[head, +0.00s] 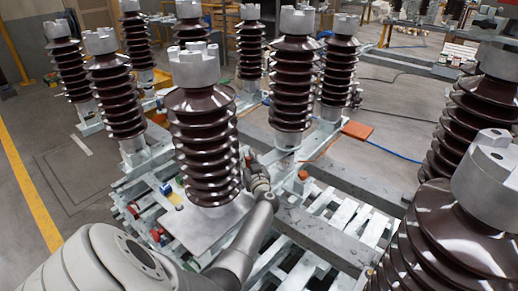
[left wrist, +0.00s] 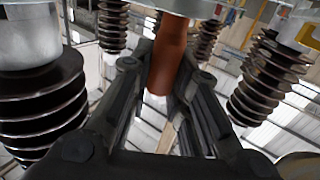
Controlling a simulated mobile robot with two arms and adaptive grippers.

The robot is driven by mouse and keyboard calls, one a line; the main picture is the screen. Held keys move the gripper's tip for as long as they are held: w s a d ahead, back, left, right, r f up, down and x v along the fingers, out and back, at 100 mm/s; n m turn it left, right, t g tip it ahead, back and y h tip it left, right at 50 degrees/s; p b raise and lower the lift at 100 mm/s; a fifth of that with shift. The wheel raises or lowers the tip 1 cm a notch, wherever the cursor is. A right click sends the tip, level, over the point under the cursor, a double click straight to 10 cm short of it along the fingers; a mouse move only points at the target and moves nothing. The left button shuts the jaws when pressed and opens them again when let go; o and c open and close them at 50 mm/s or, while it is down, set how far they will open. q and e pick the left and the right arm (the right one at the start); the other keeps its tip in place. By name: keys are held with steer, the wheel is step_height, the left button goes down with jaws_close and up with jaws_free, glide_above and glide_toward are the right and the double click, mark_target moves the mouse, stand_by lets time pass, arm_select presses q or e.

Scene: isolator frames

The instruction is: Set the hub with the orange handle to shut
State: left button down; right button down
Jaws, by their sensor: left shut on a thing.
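The orange handle (left wrist: 168,52) is a reddish-orange round bar in the left wrist view. It comes down from a pale rounded part (left wrist: 180,5) at the top edge, which may be the hub; most of that part is cut off. My left gripper (left wrist: 165,74) has its dark fingers on either side of the handle and is shut on it. In the head view my left gripper (head: 256,174) is small, beside the lower right of the front brown insulator (head: 205,145). The handle and hub cannot be made out clearly there, nor can the hub's setting. My right gripper is not in view.
Several ribbed brown insulators with grey caps stand around on pale metal frames (head: 330,195). Large ones (head: 440,225) crowd the right side. An orange plate (head: 357,130) lies behind the frame. Open floor (head: 60,160) with a yellow line is at the left.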

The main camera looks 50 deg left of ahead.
arm_select(q)
steer(key=shift+w+a, duration=0.2)
steer(key=shift+a, duration=2.25)
steer(key=c, duration=1.3)
jaws_free()
steer(key=shift+c, duration=0.2)
steer(key=shift+w+d+r, duration=0.1)
step_height(320, 180, up, 10)
